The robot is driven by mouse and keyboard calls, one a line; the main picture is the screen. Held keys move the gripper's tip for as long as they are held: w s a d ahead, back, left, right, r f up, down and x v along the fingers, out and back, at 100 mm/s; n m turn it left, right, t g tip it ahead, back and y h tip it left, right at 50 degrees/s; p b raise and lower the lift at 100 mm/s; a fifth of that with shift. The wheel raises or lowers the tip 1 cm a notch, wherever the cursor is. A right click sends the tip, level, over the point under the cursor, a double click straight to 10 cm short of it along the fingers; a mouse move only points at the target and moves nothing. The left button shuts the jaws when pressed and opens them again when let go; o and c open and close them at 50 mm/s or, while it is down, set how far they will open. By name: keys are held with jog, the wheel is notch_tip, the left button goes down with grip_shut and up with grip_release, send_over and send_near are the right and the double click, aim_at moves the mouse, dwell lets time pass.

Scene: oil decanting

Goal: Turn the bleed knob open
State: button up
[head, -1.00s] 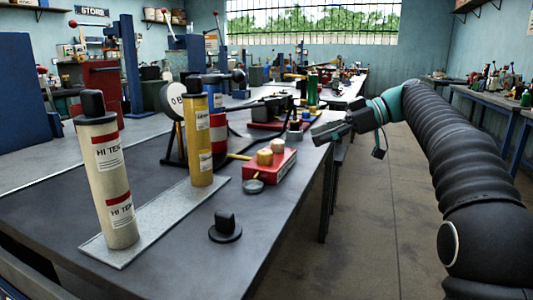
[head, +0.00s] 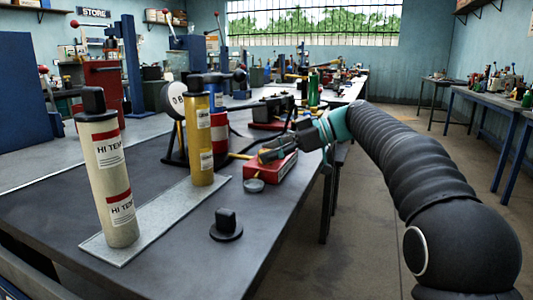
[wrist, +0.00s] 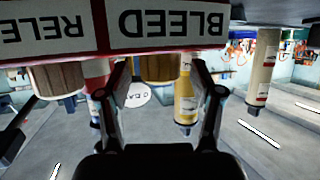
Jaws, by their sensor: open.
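The red block (head: 258,173) lies on the dark bench in the head view, under my gripper (head: 272,153), which hides most of its two knobs. In the wrist view the picture is upside down. The red-edged labels read BLEED (wrist: 172,22) and RELE, the second cut off by the frame. The tan bleed knob (wrist: 159,68) shows beside the BLEED label, between the two spread fingers of my gripper (wrist: 160,82). A second tan knob (wrist: 57,78) is to the left, outside the fingers. I cannot tell whether the fingers touch the bleed knob.
A cream cylinder (head: 110,180) and a yellow cylinder (head: 199,145) stand on a grey plate. A black knob-shaped piece (head: 226,225) and a small grey disc (head: 253,186) lie on the bench. A round gauge (head: 178,101) stands behind.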

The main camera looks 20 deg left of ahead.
jog(key=shift+s+a+f, duration=0.15)
jog(key=shift+a+f, duration=0.05)
jog(key=shift+a, duration=0.3)
jog(key=c, duration=1.2)
jog(key=shift+o, duration=0.2)
